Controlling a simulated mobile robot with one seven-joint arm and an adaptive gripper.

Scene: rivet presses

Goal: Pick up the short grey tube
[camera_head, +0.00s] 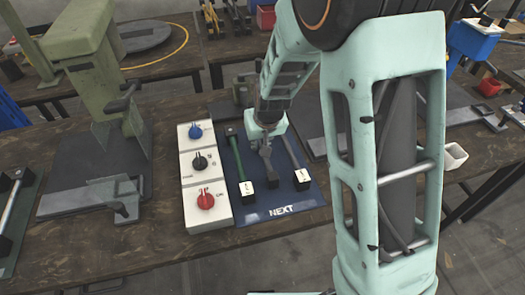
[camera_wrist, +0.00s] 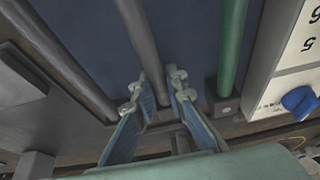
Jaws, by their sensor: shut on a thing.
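My gripper (camera_head: 267,156) is over the middle of the blue mat marked NEXT (camera_head: 283,211). In the wrist view its two fingers (camera_wrist: 160,92) are closed on either side of a grey tube (camera_wrist: 141,35), which runs between them. In the head view the gripper hides most of this tube. I cannot tell whether it is clear of its supports. A second grey tube (camera_head: 290,152) lies to the right on the mat; it is at the left in the wrist view (camera_wrist: 62,58). A green tube (camera_head: 237,158) lies to the left; it also shows in the wrist view (camera_wrist: 231,45).
A white panel with blue, black and red knobs (camera_head: 204,178) stands just left of the mat. A green press (camera_head: 97,90) stands farther left on the wooden table (camera_head: 115,247). A white bin (camera_head: 453,156) is at the right, beyond my arm.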

